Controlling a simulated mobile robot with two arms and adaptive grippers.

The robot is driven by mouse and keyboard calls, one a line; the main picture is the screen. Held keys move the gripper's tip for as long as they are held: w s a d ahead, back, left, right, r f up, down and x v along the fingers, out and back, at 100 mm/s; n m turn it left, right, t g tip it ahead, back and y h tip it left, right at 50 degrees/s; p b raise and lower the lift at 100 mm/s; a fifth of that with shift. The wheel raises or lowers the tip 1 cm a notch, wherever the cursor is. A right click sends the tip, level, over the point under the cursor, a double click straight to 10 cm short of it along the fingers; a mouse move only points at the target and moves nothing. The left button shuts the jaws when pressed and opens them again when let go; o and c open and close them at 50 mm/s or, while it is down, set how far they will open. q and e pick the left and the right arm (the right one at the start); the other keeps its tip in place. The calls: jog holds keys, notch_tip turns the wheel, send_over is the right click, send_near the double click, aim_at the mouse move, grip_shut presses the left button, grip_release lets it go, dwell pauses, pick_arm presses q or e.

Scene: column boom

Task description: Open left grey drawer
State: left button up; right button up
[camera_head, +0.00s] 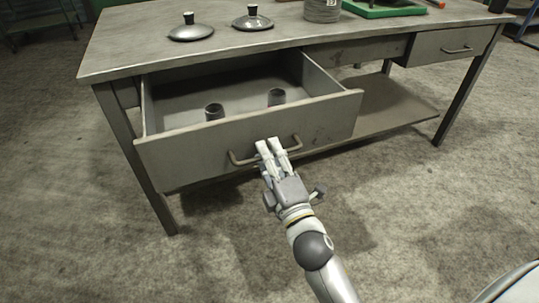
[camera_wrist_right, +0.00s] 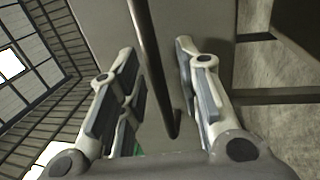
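The left grey drawer (camera_head: 175,155) is pulled well out of the table in the head view, with its inside showing. Its bar handle (camera_head: 240,161) runs across the middle of the drawer front. My right gripper (camera_head: 270,148) is at this handle, coming from the front. In the right wrist view, the handle (camera_wrist_right: 150,60) passes between the two spread fingers of the gripper (camera_wrist_right: 158,65), with gaps visible on both sides. My left gripper is not in view.
Two lids (camera_head: 191,32) (camera_head: 253,22), a grey can (camera_head: 322,11) and a green tray (camera_head: 372,12) are on the table (camera_head: 130,45). A right drawer (camera_head: 450,45) is shut. The floor in front is clear.

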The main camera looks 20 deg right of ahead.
jog(key=s+f, duration=0.1)
jog(key=s, duration=0.6)
jog(key=shift+s+d+f, duration=0.15)
jog(key=shift+s+f, duration=0.05)
jog(key=shift+f, duration=0.05)
dwell(0.5)
